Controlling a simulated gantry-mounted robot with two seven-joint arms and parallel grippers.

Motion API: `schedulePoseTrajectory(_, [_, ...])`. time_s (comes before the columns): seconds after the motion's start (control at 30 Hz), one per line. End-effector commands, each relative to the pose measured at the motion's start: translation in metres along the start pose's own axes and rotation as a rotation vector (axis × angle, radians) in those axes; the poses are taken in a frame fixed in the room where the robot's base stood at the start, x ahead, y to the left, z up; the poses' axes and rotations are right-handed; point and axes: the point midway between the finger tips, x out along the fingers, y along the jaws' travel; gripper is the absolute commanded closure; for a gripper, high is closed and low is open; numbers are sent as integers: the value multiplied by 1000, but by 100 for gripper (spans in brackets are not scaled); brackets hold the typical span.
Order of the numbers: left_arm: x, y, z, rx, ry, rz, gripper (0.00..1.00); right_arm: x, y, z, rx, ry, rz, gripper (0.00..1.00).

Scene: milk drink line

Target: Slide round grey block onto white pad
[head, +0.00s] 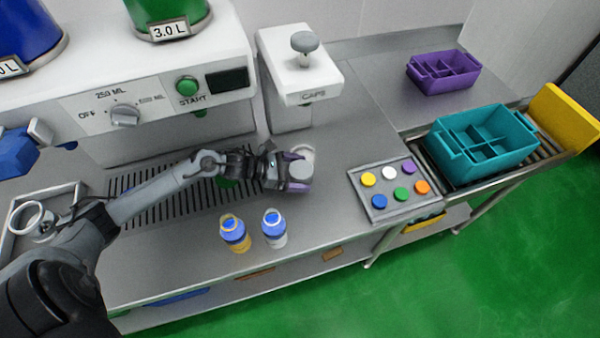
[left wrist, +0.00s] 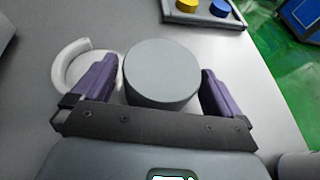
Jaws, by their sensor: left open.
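The round grey block (head: 301,171) sits on the grey counter under the caps dispenser. In the left wrist view the block (left wrist: 161,74) stands between the purple fingers of my left gripper (left wrist: 162,88). The fingers are open, one on each side of it; I cannot tell whether either touches it. My left gripper shows in the head view (head: 299,182) too. The white pad (head: 304,150) lies just behind the block. In the left wrist view it is a pale round shape with a white rim (left wrist: 62,56), left of the block and partly hidden by the left finger.
A blue-capped yellow bottle (head: 235,234) and white bottle (head: 273,229) stand near the counter's front edge. The caps dispenser (head: 300,75) stands behind. A tray of coloured discs (head: 378,212) lies to the right, before a teal crate (head: 484,161). Counter between pad and tray is clear.

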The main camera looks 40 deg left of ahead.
Motion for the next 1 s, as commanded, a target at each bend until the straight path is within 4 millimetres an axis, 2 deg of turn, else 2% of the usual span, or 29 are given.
schedulePoseTrajectory(0.4, [5, 0, 0, 0, 1, 0, 0, 1, 1, 0, -6, -1, 4, 0])
schedulePoseTrajectory(0.77, [5, 0, 0, 0, 0, 0, 55, 1, 0, 0, 0, 0, 0, 0])
schedulePoseTrajectory(0.8, [5, 0, 0, 0, 0, 0, 58, 1, 0, 0, 1, 0, -1, 0])
schedulePoseTrajectory(1.0, [8, 7, -2, 4, -1, 1, 58, 11, -1, 3, 4, 1, -3, 0])
